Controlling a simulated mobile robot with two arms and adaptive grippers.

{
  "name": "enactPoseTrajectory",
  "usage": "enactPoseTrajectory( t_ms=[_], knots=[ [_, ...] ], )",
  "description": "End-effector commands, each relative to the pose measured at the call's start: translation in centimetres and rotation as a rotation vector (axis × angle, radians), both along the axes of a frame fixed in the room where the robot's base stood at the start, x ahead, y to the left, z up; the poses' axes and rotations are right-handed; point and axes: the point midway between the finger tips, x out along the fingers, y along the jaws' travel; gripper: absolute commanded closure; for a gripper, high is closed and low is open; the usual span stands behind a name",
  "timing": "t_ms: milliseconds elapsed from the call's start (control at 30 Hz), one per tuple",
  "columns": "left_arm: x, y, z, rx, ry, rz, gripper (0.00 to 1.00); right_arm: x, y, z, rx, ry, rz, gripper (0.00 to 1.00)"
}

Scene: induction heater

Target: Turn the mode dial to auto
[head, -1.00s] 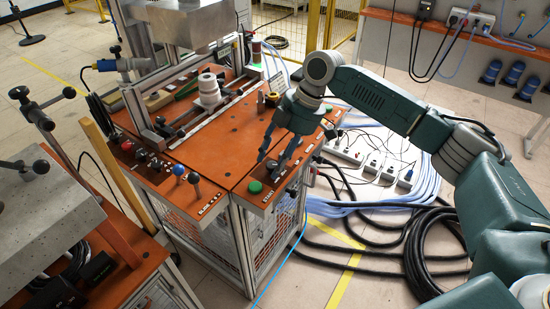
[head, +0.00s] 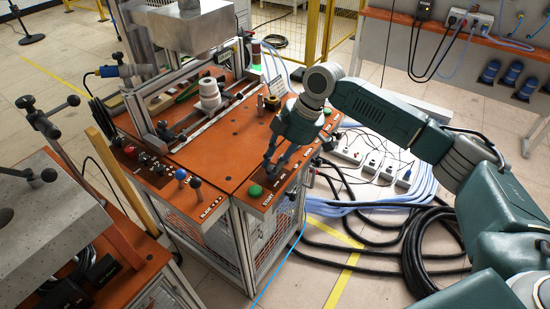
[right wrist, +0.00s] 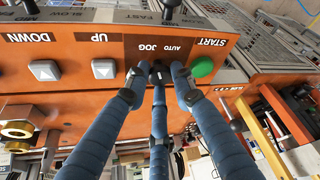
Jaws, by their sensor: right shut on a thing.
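The black mode dial (right wrist: 159,76) is on the orange panel between the green START button (right wrist: 202,67) and the UP button (right wrist: 103,69). AUTO and JOG labels are printed beside it. In the right wrist view the panel lettering is upside down. My right gripper (right wrist: 160,72) has its three blue-grey fingers closed around the dial. In the head view the right gripper (head: 273,168) points down at the panel, beyond the green button (head: 254,190), and its fingers mostly hide the dial. I cannot tell which mode the dial points to. My left gripper is not in view.
The orange workbench (head: 233,140) carries a white stacked part (head: 209,94) and several knobs at its front left. A power strip (head: 372,161) and black cables (head: 440,240) lie right of the bench. A grey machine (head: 40,205) stands at the left.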

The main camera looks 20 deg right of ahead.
Motion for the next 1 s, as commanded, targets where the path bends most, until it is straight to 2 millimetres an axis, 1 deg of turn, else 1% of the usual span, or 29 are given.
enactPoseTrajectory(
  t_ms=[33,500,700,800,1000],
  knots=[
    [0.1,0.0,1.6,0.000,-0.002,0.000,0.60,-0.2,0.2,0.7,0.004,0.002,-0.032,1.00],
    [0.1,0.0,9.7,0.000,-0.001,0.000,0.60,-0.5,0.4,1.0,0.004,0.001,-0.468,1.00],
    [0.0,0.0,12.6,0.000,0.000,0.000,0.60,-0.5,0.6,0.8,0.004,-0.001,-0.639,1.00],
    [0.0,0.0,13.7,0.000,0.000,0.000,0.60,-0.5,0.6,0.7,0.004,0.001,-0.713,1.00],
    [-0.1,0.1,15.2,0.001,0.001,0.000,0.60,-0.4,0.7,0.6,0.005,-0.002,-0.825,1.00]
  ],
)
